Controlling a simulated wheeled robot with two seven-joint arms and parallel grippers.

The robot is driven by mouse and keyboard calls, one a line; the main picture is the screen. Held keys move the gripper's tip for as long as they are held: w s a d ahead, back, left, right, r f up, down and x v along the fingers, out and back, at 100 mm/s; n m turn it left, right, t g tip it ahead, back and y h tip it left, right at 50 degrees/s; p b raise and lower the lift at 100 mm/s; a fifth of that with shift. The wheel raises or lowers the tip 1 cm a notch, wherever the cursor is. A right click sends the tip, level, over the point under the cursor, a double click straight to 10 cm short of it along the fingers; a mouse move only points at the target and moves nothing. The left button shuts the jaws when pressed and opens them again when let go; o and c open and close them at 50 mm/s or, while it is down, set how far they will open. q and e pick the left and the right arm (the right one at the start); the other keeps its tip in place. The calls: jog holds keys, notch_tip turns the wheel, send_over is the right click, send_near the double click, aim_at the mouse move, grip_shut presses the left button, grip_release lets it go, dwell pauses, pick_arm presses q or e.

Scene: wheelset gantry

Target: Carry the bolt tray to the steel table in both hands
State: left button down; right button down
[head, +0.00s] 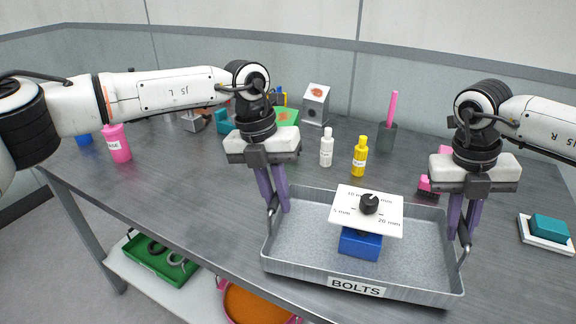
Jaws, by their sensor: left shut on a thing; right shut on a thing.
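The bolt tray (290,245) is a grey metal tray with a "BOLTS" label on its front wall and a handle at each end. It shows at the front edge of the steel table (190,190); I cannot tell whether it rests on the table or is held just above it. My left gripper (275,208) is shut on the tray's left handle. My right gripper (461,236) is shut on the right handle. In the tray is a blue block (359,243) under a white plate with a black knob (368,204) and millimetre marks.
Behind the tray stand a white bottle (326,148), a yellow bottle (359,158) and a dark cup (386,137). A pink bottle (118,144) is at the left. A teal block on a white dish (548,228) is at the right. A green bin (160,258) sits on the lower shelf.

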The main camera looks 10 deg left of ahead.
pick_arm(q)
jog(key=shift+a+f+b, duration=0.25)
jog(key=shift+f+b, duration=0.25)
jog(key=shift+f, duration=0.25)
pick_arm(e)
jog(key=shift+d+f, duration=0.25)
jog(key=shift+f, duration=0.45)
pick_arm(q)
jog(key=c, duration=1.7)
grip_release()
jog(key=shift+r, duration=0.1)
jog(key=shift+c, duration=0.2)
pick_arm(e)
jog(key=c, duration=1.7)
grip_release()
jog(key=shift+r, duration=0.1)
jog(key=shift+c, duration=0.2)
pick_arm(q)
jog(key=shift+d, duration=0.15)
pick_arm(e)
jog(key=shift+a, duration=0.15)
